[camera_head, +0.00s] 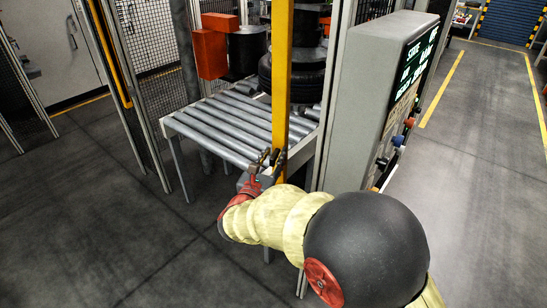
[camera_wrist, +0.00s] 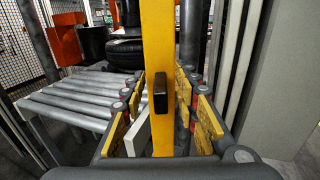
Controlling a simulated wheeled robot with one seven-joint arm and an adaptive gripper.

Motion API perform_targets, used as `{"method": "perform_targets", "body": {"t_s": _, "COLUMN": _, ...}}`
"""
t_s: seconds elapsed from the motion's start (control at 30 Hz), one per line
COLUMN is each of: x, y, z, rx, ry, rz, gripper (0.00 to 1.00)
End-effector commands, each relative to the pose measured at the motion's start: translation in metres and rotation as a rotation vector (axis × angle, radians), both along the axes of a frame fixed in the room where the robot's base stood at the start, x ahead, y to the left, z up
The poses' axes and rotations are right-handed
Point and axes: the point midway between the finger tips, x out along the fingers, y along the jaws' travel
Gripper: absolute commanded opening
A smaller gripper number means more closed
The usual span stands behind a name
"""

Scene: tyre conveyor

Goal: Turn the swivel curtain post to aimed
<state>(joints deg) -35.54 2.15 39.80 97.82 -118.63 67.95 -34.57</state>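The swivel curtain post is a tall yellow upright (camera_head: 282,70) at the near right corner of the roller conveyor. In the wrist view the yellow post (camera_wrist: 157,40) stands upright in the middle, with a dark rectangular patch (camera_wrist: 159,91) on its face. My gripper (camera_head: 270,157) is at the lower part of the post. In the wrist view its fingers, with yellow pads, lie on both sides of the post, spread apart with gaps visible. I see no clear contact.
The roller conveyor (camera_head: 215,126) lies behind and left of the post, with black tyres (camera_head: 292,78) at its back. A grey control cabinet (camera_head: 375,85) stands close on the right. Mesh fencing (camera_head: 150,38) stands at the left. The floor is clear at left and far right.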

Motion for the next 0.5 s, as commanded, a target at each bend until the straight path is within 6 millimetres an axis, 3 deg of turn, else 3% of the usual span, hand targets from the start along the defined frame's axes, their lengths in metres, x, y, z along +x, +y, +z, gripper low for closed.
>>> {"method": "perform_targets", "body": {"t_s": 0.13, "x": -0.0002, "y": 0.0001, "z": 0.0001, "rx": 0.0, "ry": 0.0, "rz": 0.0, "gripper": 0.3}}
{"method": "perform_targets", "body": {"t_s": 0.5, "x": -0.0004, "y": 0.0, "z": 0.0001, "rx": 0.001, "ry": 0.0, "rz": 0.0, "gripper": 0.09}}
